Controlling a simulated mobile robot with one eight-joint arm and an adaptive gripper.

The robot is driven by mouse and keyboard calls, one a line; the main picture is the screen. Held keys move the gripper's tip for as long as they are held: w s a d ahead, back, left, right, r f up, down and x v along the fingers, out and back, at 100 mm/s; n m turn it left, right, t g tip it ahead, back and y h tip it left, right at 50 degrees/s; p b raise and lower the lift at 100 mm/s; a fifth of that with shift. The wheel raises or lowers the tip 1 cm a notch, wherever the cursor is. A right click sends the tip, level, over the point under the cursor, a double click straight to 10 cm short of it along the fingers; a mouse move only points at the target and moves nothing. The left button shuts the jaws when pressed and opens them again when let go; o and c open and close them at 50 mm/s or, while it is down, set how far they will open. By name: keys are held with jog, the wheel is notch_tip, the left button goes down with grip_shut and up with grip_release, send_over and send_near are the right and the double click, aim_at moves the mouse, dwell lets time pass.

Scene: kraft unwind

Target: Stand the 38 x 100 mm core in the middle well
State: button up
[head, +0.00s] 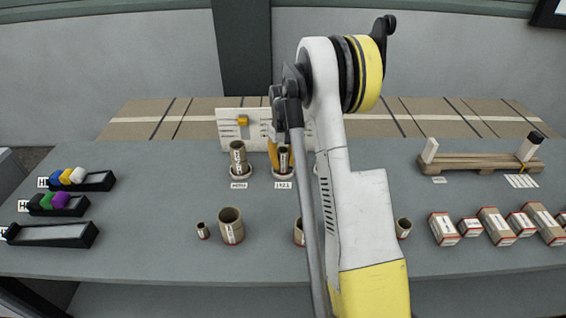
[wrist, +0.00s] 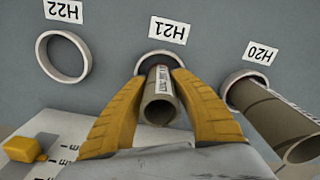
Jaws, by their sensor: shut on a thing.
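A narrow brown cardboard core with a white printed label (wrist: 160,108) is between the yellow fingers of my gripper (wrist: 160,76). My gripper is shut on it. The core also shows in the head view (head: 284,157), upright at the middle well. The middle well (wrist: 143,60) is a pale ring by the H21 sign. The core's lower end lines up with this ring; whether it rests on the bottom cannot be told. Another core (wrist: 272,115) stands in the H20 well (wrist: 233,80). The H22 well (wrist: 62,55) is empty.
Several loose cores stand in front, including a wide one (head: 231,228) and a small one (head: 203,231). Boxes (head: 497,225) and a wooden rack (head: 470,163) are at right. Dark trays (head: 52,236) are at left. A white board (head: 229,126) stands behind the wells.

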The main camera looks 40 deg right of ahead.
jog(key=shift+f, duration=0.1)
jog(key=o, duration=1)
notch_tip(320, 180, up, 12)
jog(key=shift+r, duration=0.1)
